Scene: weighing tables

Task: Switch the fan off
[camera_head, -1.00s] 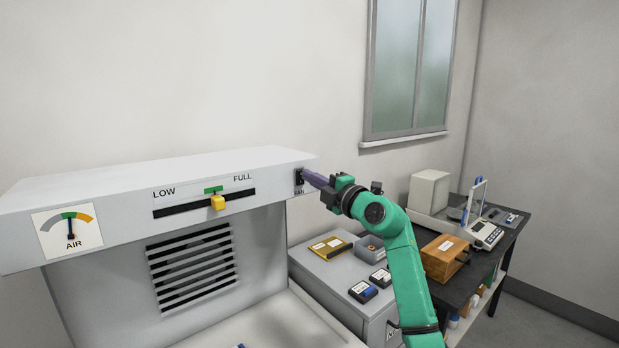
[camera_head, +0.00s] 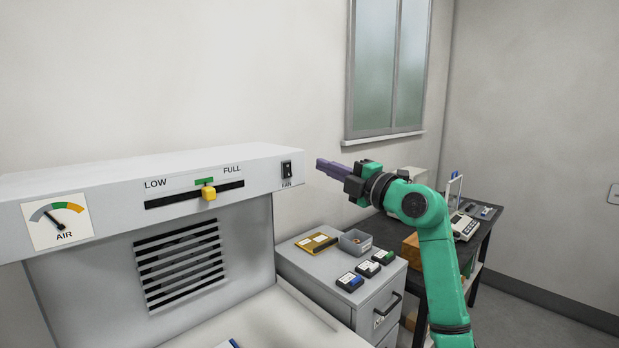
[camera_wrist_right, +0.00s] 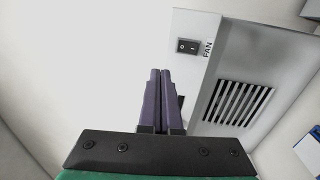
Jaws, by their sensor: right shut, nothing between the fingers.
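The fan switch (camera_head: 287,170) is a small black rocker marked FAN at the right end of the grey hood front (camera_head: 110,200). It also shows in the right wrist view (camera_wrist_right: 187,46), with its marks visible; I cannot tell which side is pressed. My right gripper (camera_head: 320,165) has purple fingers shut together with nothing between them. It is to the right of the switch, apart from it. In the right wrist view the closed fingertips (camera_wrist_right: 160,72) are beside the hood's edge. The AIR gauge (camera_head: 57,225) has its needle tilted toward the left. My left gripper is out of view.
A yellow slider knob (camera_head: 209,193) sits in the LOW–FULL slot under a green mark. A dark table (camera_head: 487,235) with a balance stands beyond.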

